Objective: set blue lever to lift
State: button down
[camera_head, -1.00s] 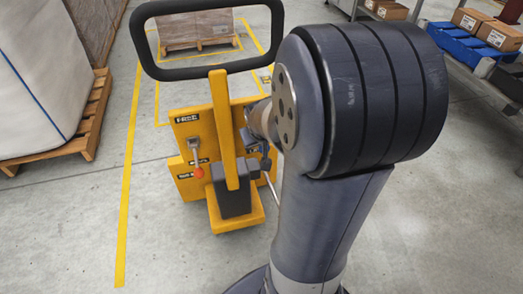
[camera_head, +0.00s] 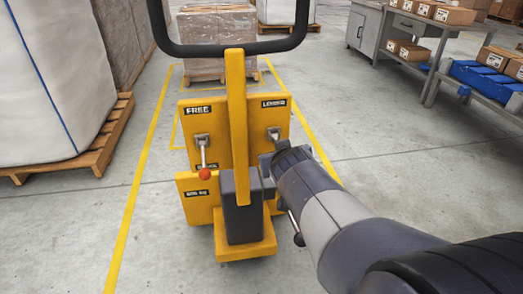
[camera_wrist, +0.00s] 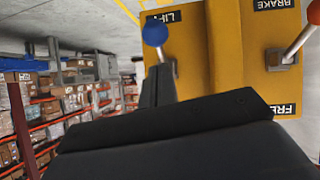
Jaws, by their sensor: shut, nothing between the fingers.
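A yellow pallet truck panel (camera_head: 215,110) carries two levers. The blue lever (camera_wrist: 155,32) shows in the wrist view, where the picture is upside down; its ball knob is at the LIFT label (camera_wrist: 163,17). In the head view its mount (camera_head: 273,134) shows under the other end label, but its knob is hidden behind my arm. The red-knobbed lever (camera_head: 204,173) hangs down on the left, away from the FREE label (camera_head: 198,110). My gripper (camera_wrist: 158,78) is shut and empty, close to the blue lever's shaft; I cannot tell whether they touch.
A yellow post (camera_head: 236,130) and a black handle loop (camera_head: 232,50) stand before the panel. A wrapped pallet load (camera_head: 215,40) is behind, a white sack on a wooden pallet (camera_head: 70,155) at left, and a bench with boxes (camera_head: 455,15) at right. Floor between is clear.

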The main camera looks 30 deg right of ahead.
jog(key=shift+f+b, duration=2.3)
jog(key=shift+b, duration=0.9)
